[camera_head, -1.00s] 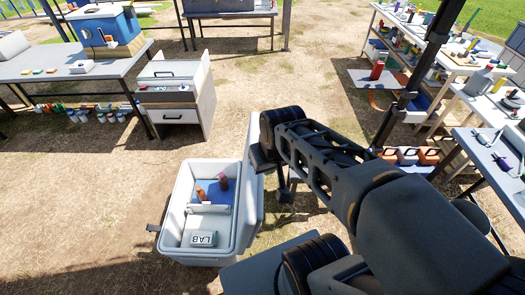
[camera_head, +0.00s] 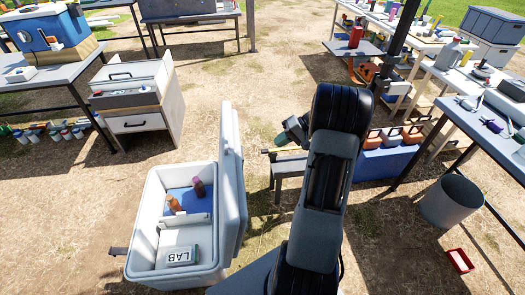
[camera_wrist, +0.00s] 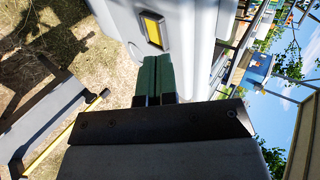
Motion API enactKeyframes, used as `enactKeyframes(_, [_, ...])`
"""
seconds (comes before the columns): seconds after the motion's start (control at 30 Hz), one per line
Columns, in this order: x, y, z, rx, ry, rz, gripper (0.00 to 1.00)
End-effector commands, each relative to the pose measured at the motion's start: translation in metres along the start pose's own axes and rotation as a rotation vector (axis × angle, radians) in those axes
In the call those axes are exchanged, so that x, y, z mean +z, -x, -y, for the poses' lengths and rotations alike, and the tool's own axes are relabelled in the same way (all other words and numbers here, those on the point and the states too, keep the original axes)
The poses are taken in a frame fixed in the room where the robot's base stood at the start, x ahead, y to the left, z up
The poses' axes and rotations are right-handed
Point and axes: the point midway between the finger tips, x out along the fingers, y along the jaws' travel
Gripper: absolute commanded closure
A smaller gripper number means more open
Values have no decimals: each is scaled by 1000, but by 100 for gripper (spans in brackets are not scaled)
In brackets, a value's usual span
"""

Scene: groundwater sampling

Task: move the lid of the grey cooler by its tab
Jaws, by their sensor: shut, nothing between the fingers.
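The grey cooler (camera_head: 140,262) stands open on the ground in the head view. Its lid (camera_head: 231,180) stands upright along the right side. Inside are an orange-brown bottle (camera_head: 174,204), a dark purple-capped bottle (camera_head: 198,188) and a box marked LAB (camera_head: 181,255). My gripper (camera_head: 283,139) is to the right of the lid, apart from it in that view. In the wrist view its green fingers (camera_wrist: 153,62) are shut and empty, close to a pale grey surface with a dark-framed yellow patch (camera_wrist: 152,30). I cannot tell whether they touch it, or whether that patch is the tab.
A drawer cabinet (camera_head: 140,122) stands behind the cooler. A bench with a blue box (camera_head: 40,32) is at the left. At the right are crowded tables, a grey bin (camera_head: 450,202) and a red tray (camera_head: 461,260). Bare ground lies between the cabinet and the right tables.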

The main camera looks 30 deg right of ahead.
Motion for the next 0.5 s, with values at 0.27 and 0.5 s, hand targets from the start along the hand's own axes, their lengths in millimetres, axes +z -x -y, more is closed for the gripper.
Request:
enactKeyframes(0.27, [1, -49, -2, -3, -2, 4, 100])
enactKeyframes(0.5, [1, -92, -2, -2, -3, 4, 100])
